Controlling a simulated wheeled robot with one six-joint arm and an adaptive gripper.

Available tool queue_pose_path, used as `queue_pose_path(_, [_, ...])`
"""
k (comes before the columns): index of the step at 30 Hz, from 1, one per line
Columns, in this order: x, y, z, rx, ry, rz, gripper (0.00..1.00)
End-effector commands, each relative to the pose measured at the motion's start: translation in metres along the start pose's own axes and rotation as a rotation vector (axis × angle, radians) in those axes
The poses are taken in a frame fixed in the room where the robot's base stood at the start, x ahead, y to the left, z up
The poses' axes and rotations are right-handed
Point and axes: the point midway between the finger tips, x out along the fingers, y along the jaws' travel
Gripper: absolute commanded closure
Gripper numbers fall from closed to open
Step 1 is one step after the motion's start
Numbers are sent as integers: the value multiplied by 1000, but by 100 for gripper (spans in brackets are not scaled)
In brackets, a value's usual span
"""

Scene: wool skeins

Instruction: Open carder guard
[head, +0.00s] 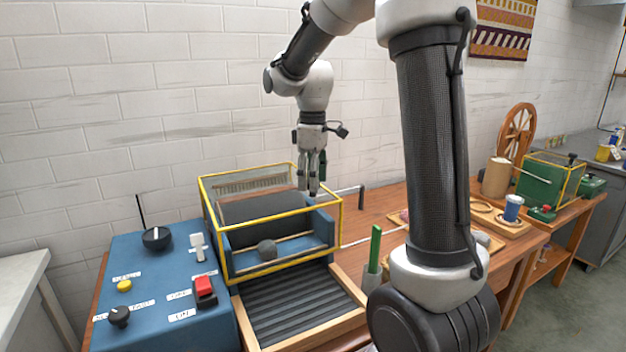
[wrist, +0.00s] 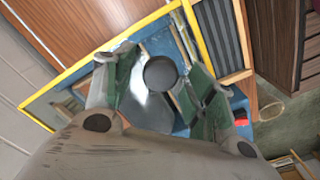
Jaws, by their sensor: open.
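The carder guard (head: 271,231) is a clear box with a yellow frame over the carder's dark drum (head: 266,205). It looks down and closed in the head view. A grey round knob or ball (head: 267,249) shows at its front face. My gripper (head: 313,188) points down over the right part of the guard; I cannot tell whether the fingertips touch the frame. In the wrist view my gripper (wrist: 160,95) has its green-padded fingers spread apart. The yellow frame (wrist: 90,60) runs behind them, and a dark round shape (wrist: 160,72) shows between the fingers.
A blue control box (head: 155,290) with a red switch (head: 204,287) and knobs stands left of the carder. A ribbed feed tray (head: 290,310) lies in front. A crank handle (head: 361,195) and a green-handled tool (head: 375,245) are at the right. A spinning wheel stands further right.

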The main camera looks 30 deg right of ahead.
Motion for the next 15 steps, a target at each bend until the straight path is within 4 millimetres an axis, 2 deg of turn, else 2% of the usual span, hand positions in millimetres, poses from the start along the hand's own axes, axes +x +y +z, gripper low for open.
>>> queue_pose_path(10, [6,0,0,1,1,1,44])
queue_pose_path(15, [6,0,0,1,1,1,75])
